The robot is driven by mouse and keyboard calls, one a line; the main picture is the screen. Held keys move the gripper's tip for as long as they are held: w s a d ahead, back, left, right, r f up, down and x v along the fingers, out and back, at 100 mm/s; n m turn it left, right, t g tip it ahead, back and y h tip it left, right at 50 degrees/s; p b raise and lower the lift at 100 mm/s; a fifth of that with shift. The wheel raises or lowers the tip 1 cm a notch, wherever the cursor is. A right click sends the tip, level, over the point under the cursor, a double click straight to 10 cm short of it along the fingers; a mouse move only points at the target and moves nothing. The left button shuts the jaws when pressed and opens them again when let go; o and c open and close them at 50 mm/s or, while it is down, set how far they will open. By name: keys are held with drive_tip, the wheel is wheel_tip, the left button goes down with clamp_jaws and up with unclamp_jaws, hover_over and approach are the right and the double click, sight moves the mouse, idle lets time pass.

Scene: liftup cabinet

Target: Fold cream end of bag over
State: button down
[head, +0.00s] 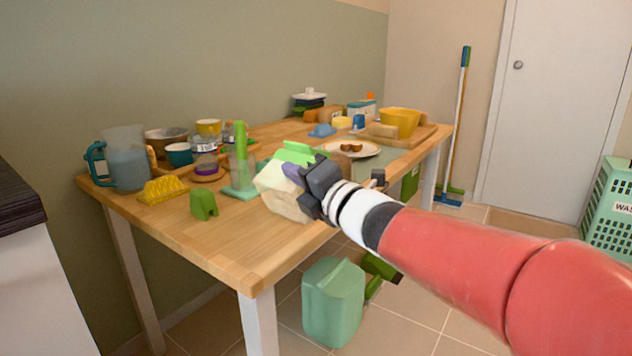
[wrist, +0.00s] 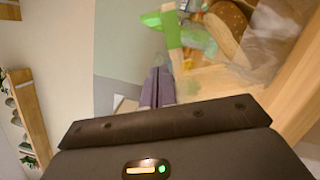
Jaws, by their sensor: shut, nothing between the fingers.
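The cream end of a bag (head: 282,192) shows at the table's front edge in the head view, left of my gripper (head: 292,172). Its right part is hidden behind my gripper. A bright green part (head: 300,151) shows just behind it; I cannot tell whether it belongs to the bag. In the wrist view my gripper's purple fingers (wrist: 158,86) are together with nothing between them. Beyond them are a green strip (wrist: 172,28), a brown bread-like item (wrist: 228,18) and clear, crinkled film (wrist: 278,42). Whether the fingers touch the bag is unclear.
On the wooden table (head: 240,252), a green upright holder (head: 241,165), a small green block (head: 203,205) and a yellow rack (head: 163,190) stand to the left. A blue pitcher (head: 125,160) is farther left. A white plate (head: 352,148) lies behind. A green bin (head: 333,300) stands below.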

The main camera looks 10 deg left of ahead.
sight(302, 154)
drive_tip(key=shift+x, duration=1.1)
drive_tip(key=shift+w+d+r+p, duration=0.3)
drive_tip(key=shift+w+r+p, duration=0.05)
drive_tip(key=shift+w, duration=0.2)
drive_tip(key=shift+w+d+r+p, duration=0.3)
drive_tip(key=shift+w+d+r, duration=0.05)
drive_tip(key=shift+w, duration=0.15)
drive_tip(key=shift+w+d+r, duration=0.2)
drive_tip(key=shift+w, duration=0.3)
drive_tip(key=shift+w, duration=0.1)
drive_tip(key=shift+w+d+m+p, duration=0.2)
drive_tip(key=shift+w+m+p, duration=0.15)
drive_tip(key=shift+p, duration=0.25)
drive_tip(key=w+m+p, duration=0.1)
drive_tip(key=w+d+f+m+p, duration=0.1)
drive_tip(key=m+p, duration=0.1)
drive_tip(key=w+m+h+p, duration=0.1)
drive_tip(key=w, duration=0.1)
drive_tip(key=shift+d+f+m, duration=0.25)
drive_tip(key=shift+d, duration=0.15)
drive_tip(key=shift+w+d+f+m+p, duration=0.1)
drive_tip(key=shift+w+f+m+p, duration=0.15)
drive_tip(key=shift+f+m+p, duration=0.1)
drive_tip(key=shift+f, duration=0.1)
